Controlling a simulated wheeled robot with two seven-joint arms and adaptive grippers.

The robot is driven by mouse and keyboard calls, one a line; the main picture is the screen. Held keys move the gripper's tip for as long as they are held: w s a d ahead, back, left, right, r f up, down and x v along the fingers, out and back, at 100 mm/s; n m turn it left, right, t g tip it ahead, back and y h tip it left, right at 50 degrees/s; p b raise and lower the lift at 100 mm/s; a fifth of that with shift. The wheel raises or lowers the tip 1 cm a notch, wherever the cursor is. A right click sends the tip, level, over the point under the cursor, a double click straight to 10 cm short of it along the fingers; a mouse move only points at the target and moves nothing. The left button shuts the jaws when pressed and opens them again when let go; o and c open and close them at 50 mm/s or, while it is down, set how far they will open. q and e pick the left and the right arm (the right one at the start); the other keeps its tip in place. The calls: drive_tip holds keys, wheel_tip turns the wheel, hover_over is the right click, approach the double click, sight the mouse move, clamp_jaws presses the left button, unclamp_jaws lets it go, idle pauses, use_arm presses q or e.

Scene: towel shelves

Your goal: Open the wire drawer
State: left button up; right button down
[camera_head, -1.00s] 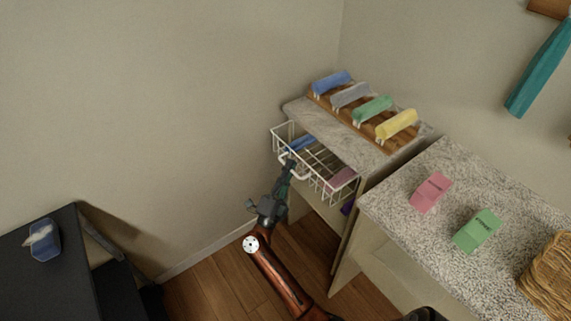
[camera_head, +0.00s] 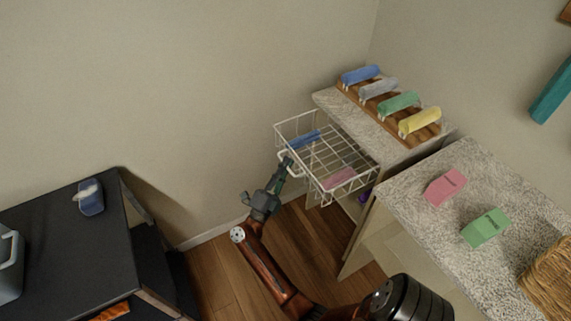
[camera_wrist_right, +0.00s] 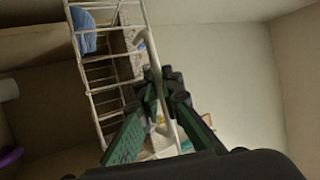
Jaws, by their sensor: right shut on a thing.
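The white wire drawer (camera_head: 318,154) is pulled well out of the shelf unit below the granite top. A blue towel (camera_head: 305,140) and a pink towel (camera_head: 340,178) lie in it. My right gripper (camera_head: 286,163) is at the drawer's front, shut on its white handle (camera_head: 290,168). In the right wrist view the gripper's fingers (camera_wrist_right: 164,92) close around the handle bar (camera_wrist_right: 152,52), with the wire basket (camera_wrist_right: 105,92) beside them. My left gripper is not in view.
Rolled towels sit on a wooden rack (camera_head: 432,138) on top of the unit. A granite counter (camera_head: 410,190) with pink and green blocks stands at the right. A black table (camera_head: 60,240) is at the left. Wood floor shows between.

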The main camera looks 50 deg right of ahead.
drive_tip(key=shift+f, duration=0.1)
drive_tip(key=c, duration=2.4)
unclamp_jaws()
drive_tip(key=shift+v, duration=3.8)
